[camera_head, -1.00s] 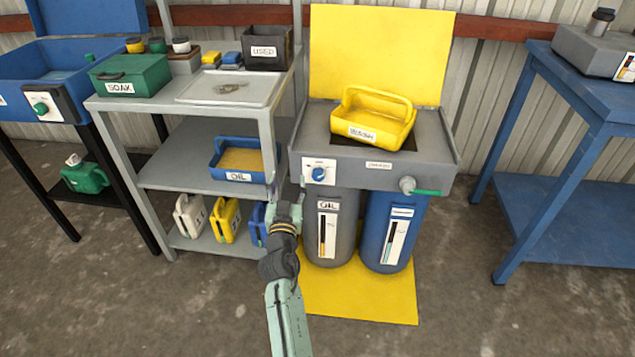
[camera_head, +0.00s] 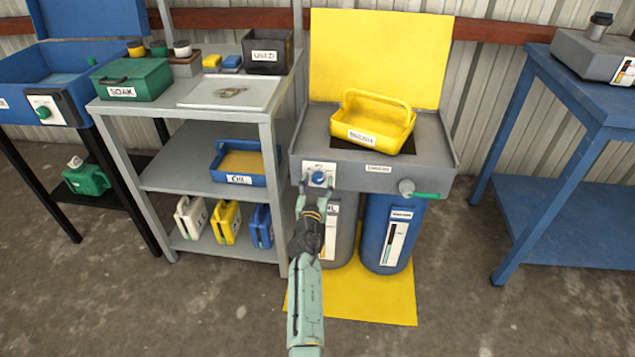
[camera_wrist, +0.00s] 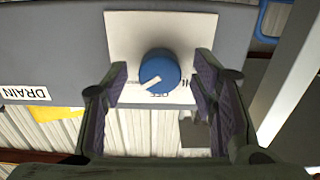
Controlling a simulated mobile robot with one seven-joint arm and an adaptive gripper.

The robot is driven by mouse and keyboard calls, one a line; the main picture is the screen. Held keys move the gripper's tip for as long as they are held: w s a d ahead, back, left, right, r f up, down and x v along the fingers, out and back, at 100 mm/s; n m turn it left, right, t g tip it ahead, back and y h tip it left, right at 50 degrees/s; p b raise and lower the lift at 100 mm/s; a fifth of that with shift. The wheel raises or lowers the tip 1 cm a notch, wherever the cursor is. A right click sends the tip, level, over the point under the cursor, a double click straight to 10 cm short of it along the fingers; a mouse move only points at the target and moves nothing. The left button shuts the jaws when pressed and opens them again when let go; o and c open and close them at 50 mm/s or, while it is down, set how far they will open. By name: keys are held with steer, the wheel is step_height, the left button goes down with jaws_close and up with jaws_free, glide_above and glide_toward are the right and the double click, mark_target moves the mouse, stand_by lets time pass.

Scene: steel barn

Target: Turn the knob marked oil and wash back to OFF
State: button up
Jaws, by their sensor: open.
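The blue knob (camera_head: 318,178) sits on a white plate at the left of the grey wash unit's front panel. In the wrist view the knob (camera_wrist: 159,66) shows a white pointer bar slanting to the lower left. An upside-down OFF label (camera_wrist: 159,95) is just below the knob there, and the pointer's outer end lies to its left. My gripper (camera_head: 316,191) is open in front of the knob. In the wrist view my gripper's fingers (camera_wrist: 160,68) stand on both sides of the knob, with gaps showing. The head view partly hides the plate's lower part.
A green-handled drain tap (camera_head: 408,187) sticks out right of the knob. A yellow basket (camera_head: 371,125) rests on the unit. Grey and blue drums (camera_head: 374,238) stand below. A grey shelf (camera_head: 190,178) with trays and cans is close on the left.

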steer(key=shift+w, duration=0.2)
steer(key=shift+c, duration=0.3)
steer(key=c, duration=1.1)
